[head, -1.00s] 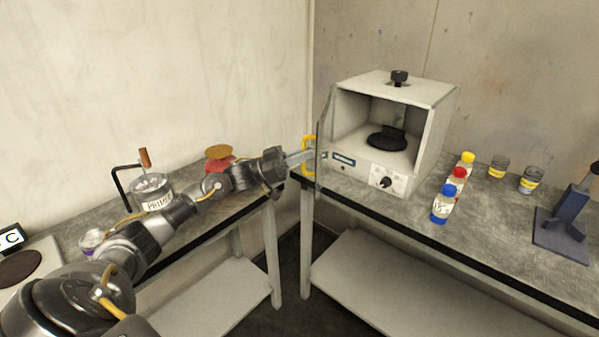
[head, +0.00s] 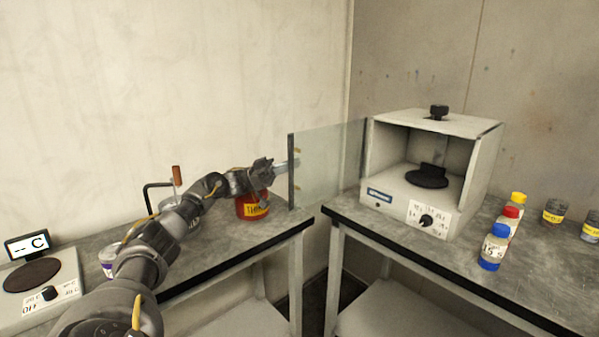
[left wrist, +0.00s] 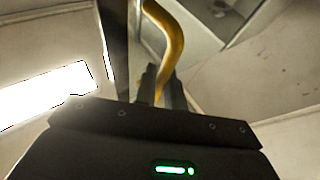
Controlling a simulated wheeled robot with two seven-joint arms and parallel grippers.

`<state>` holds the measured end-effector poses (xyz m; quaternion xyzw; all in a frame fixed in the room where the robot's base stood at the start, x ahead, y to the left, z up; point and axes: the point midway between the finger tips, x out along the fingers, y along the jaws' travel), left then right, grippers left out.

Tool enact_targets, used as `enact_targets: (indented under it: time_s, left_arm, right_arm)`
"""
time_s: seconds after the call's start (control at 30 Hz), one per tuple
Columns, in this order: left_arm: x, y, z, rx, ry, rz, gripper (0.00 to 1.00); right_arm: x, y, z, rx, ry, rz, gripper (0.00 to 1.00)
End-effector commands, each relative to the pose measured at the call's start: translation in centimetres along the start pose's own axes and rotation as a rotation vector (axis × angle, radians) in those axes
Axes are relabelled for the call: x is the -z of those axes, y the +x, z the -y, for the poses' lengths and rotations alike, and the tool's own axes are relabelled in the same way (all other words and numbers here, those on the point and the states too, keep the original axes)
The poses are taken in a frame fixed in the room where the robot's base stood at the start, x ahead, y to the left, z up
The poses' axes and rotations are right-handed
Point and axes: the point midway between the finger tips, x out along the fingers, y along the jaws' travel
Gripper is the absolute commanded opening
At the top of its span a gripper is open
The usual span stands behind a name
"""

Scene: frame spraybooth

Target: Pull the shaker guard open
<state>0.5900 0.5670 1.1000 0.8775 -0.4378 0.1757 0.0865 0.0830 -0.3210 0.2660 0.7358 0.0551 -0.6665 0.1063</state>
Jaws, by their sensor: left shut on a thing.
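The shaker (head: 478,172) is a pale box with an open front, a dark round platform (head: 428,176) inside and a dial on its front. Its guard (head: 330,160) is a clear panel with a dark outer edge, swung wide out to the left from the box's left side. My left gripper (head: 290,163) is at the guard's outer edge. In the left wrist view the left fingers (left wrist: 160,85) are shut on the yellow handle (left wrist: 168,42). In the head view the handle is mostly hidden. My right gripper is not in view.
Blue-, red- and yellow-capped bottles (head: 493,250) stand right of the shaker, with small jars (head: 553,212) beyond. A red tin (head: 252,206) stands behind my left arm. A hot plate (head: 40,290) is at far left. A gap separates the two benches.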

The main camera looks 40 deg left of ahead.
Motion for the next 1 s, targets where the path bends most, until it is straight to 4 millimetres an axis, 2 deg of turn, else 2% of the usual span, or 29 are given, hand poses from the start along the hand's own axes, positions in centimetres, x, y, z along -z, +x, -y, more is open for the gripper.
enact_targets:
  time_s: [0.37,0.4,0.43,0.77,0.87,1.0]
  left_arm:
    - [0.2,0.0,0.1,0.001,0.003,-0.001,0.00]
    - [0.2,0.0,0.1,0.001,0.003,-0.001,0.16]
    - [0.2,0.0,0.1,0.001,0.002,-0.001,0.19]
    - [0.3,-0.1,0.1,0.001,0.003,-0.001,0.19]
    - [1.1,0.3,0.1,0.000,0.004,-0.001,0.19]
    - [3.1,1.4,0.0,-0.003,0.007,-0.003,0.19]
  right_arm:
    - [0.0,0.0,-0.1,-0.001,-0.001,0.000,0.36]
    - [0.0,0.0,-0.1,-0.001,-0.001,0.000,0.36]
    - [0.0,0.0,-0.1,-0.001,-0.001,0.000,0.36]
    - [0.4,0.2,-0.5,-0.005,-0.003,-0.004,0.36]
    - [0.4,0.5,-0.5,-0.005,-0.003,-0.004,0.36]
    - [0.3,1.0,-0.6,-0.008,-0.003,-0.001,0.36]
